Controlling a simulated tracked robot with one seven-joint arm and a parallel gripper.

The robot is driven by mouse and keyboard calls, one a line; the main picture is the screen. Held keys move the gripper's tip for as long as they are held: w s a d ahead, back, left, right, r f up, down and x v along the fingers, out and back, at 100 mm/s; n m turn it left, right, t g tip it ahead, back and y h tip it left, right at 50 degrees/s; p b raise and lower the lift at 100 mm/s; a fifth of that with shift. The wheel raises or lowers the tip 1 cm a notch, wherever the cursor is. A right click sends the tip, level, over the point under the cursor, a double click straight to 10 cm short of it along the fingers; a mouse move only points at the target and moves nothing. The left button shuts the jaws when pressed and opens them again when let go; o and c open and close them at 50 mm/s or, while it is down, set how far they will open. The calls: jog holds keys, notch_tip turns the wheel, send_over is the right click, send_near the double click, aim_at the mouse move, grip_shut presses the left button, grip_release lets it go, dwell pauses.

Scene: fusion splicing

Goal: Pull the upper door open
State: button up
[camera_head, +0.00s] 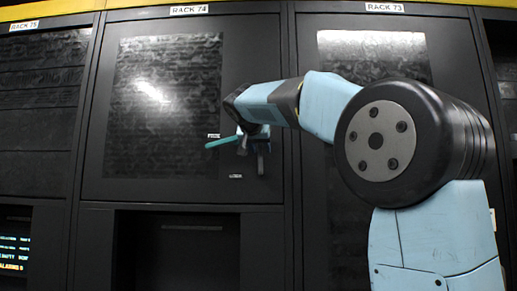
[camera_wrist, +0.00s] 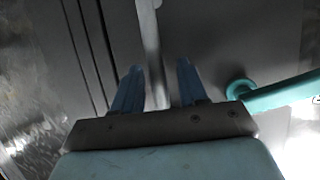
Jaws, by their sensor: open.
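The upper door (camera_head: 125,185) of rack 74 is a dark panel with a large mesh window, and it looks shut in its frame. A teal bar (camera_head: 222,141) sticks out to the left in front of its right side; it also shows in the wrist view (camera_wrist: 280,93), with a rounded end near my gripper's right side. My gripper (camera_head: 252,160) is in front of the door's right edge. In the wrist view its two blue fingers (camera_wrist: 160,78) are open, with a narrow pale grey bar (camera_wrist: 150,45) showing between them. I cannot tell whether they touch it.
Below the upper door is a dark recess (camera_head: 180,243). Rack 73 (camera_head: 370,55) stands to the right, partly behind my arm. Rack 75 (camera_head: 40,120) stands to the left, with a lit screen (camera_head: 14,252) lower down. Small labels are on the door near the teal bar.

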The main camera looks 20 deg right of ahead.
jog(key=shift+w+d+f, duration=0.1)
jog(key=shift+w+d, duration=0.05)
jog(key=shift+w, duration=0.05)
jog(key=shift+c, duration=0.2)
grip_shut()
dwell(0.4)
